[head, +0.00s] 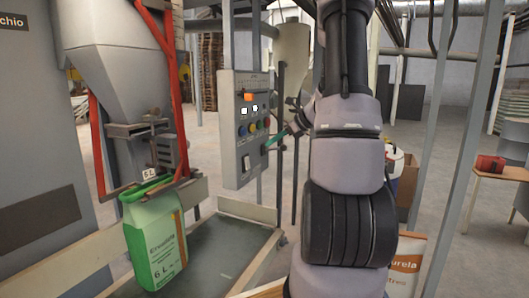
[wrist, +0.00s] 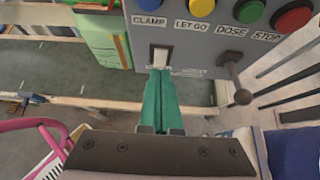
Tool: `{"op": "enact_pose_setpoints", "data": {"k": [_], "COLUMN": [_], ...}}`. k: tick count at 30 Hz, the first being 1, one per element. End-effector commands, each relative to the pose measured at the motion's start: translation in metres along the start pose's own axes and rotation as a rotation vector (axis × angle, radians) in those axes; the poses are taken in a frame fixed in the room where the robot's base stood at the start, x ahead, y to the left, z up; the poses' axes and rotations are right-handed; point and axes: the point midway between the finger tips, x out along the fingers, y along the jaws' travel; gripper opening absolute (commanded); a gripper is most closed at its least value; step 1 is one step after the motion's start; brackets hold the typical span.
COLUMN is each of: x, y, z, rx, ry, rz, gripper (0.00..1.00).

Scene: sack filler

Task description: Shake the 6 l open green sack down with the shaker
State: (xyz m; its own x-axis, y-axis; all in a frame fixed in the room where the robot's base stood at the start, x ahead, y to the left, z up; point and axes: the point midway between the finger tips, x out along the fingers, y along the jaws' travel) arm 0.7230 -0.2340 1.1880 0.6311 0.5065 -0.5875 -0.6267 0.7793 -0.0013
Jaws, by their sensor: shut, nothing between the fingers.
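The green 6 L sack (head: 155,240) stands upright under the hopper's spout (head: 148,175), its open top around or just below the spout. Part of the sack also shows at the top left of the wrist view (wrist: 102,38). The grey control panel (head: 232,165) is right of it. In the wrist view, my gripper (wrist: 160,74) is shut and empty, its teal fingers together. The fingertips are at a white rocker switch (wrist: 161,56) on the panel's lower part; I cannot tell whether they touch it. The label beside the switch is too small to read.
Buttons marked CLAMP, LET GO, DOSE and STOP (wrist: 294,18) sit above the switch. A dark lever (wrist: 236,82) projects to its right. The conveyor bed (head: 215,258) is clear right of the sack.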

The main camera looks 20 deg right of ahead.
Motion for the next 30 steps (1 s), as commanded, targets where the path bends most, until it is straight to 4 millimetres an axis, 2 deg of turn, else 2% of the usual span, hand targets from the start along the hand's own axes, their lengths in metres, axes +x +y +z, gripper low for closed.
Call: {"op": "enact_pose_setpoints", "data": {"k": [3, 9, 26, 28, 30], "x": [-0.019, -0.034, -0.036, -0.036, -0.037], "y": [0.000, 0.000, 0.001, 0.006, 0.021], "z": [0.007, 0.012, 0.012, 0.016, 0.025], "rx": [-0.002, 0.000, -0.002, -0.027, -0.098], "ry": [-0.001, 0.000, 0.000, 0.006, 0.023], "rz": [-0.002, 0.001, 0.002, 0.008, 0.024], "gripper": [0.00, 0.00, 0.00, 0.00, 0.00]}}
